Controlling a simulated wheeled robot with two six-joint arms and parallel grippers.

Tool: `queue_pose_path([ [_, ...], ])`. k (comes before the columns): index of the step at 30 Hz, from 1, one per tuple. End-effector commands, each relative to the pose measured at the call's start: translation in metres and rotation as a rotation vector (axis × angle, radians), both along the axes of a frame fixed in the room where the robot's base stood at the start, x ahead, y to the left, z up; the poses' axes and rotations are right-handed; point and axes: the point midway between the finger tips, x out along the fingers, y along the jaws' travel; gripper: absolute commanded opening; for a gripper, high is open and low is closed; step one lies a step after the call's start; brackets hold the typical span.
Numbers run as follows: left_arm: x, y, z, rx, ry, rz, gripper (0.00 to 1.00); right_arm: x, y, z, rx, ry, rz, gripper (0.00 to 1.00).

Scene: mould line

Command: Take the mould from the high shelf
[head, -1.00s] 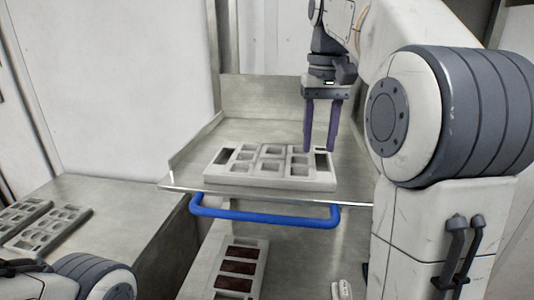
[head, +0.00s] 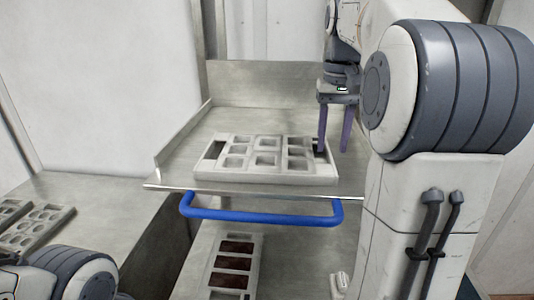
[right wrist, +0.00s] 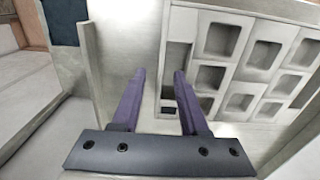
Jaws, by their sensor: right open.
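The mould (head: 265,176) is a light grey block with several square cavities and a dark slot at each end. It lies flat on the high metal shelf (head: 180,160). My right gripper (head: 334,150) is open, pointing down at the mould's right end. My left gripper is out of view.
A blue handle rail (head: 262,216) runs along the shelf's front edge. Below, another mould (head: 236,252) with dark brown filled cavities lies on a lower surface. More grey moulds (head: 40,228) lie on the left counter (head: 110,205). A raised shelf wall stands behind.

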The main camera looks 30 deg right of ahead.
Motion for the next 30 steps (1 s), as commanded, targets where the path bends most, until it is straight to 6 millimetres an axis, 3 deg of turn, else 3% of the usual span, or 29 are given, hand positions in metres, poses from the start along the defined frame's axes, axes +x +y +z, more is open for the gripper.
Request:
queue_pose_path([
  [6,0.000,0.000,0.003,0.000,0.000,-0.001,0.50,0.001,0.001,-0.022,0.000,0.000,0.003,0.44],
  [13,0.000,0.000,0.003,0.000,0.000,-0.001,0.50,0.001,0.001,-0.024,0.000,0.000,0.003,0.44],
  [14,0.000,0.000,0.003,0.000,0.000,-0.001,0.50,0.001,0.001,-0.024,0.000,0.000,0.003,0.36],
  [15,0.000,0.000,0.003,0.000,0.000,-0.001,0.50,0.001,0.001,-0.024,0.000,0.000,0.003,0.21],
  [17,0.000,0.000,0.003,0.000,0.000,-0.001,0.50,0.001,0.001,-0.024,0.000,0.000,0.003,0.00],
  [30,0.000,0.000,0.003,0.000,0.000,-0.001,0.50,0.001,0.001,-0.023,0.000,0.000,0.003,0.00],
])
